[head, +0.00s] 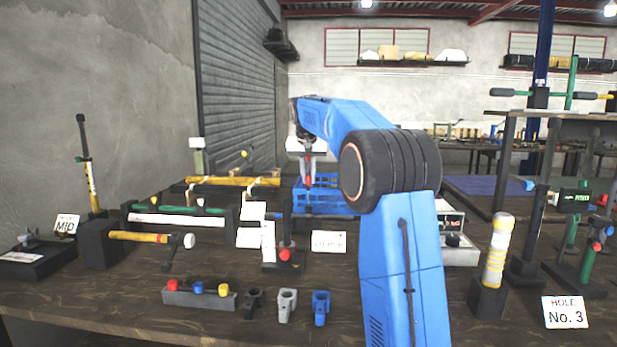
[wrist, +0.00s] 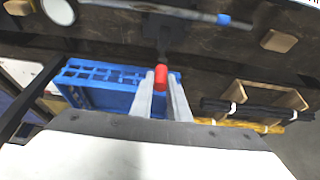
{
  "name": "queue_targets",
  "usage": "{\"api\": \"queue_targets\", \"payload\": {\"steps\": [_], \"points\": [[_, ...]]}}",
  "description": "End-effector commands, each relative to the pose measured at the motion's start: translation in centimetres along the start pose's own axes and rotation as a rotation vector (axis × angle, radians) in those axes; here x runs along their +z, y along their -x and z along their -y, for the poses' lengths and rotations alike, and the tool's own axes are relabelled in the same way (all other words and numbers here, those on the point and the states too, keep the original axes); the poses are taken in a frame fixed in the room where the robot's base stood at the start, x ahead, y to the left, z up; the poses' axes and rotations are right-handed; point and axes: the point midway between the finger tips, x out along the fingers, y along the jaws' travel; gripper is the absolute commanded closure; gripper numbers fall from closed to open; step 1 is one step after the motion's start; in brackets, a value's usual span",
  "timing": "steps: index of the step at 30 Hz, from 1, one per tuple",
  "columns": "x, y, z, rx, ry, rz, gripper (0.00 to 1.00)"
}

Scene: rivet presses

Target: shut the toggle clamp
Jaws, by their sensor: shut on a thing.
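My gripper (head: 308,178) hangs in front of the blue crate, its fingers pointing down. In the wrist view my gripper (wrist: 161,84) has a finger on each side of a red handle grip (wrist: 161,76) and is shut on it. The red grip also shows between the fingertips in the head view (head: 308,182). In the wrist view a dark stem runs from the grip towards a dark part at the top. The rest of the toggle clamp is too dark and small to make out.
The blue crate (head: 338,204) is close beside my gripper; it also shows in the wrist view (wrist: 100,97). A dark stand with a red knob (head: 285,254) is nearer. A yellow bar (head: 230,181) lies behind at left. A hammer (head: 150,238) rests on a block at front left.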

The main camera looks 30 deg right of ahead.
Motion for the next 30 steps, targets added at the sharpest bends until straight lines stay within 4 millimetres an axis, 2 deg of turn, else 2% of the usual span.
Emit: {"api": "queue_targets", "payload": {"steps": [18, 30], "points": [[3.9, 0.9, 0.0, -0.001, 0.003, -0.349, 1.00], [5.7, 0.8, 0.1, -0.002, 0.003, -0.528, 1.00]]}}
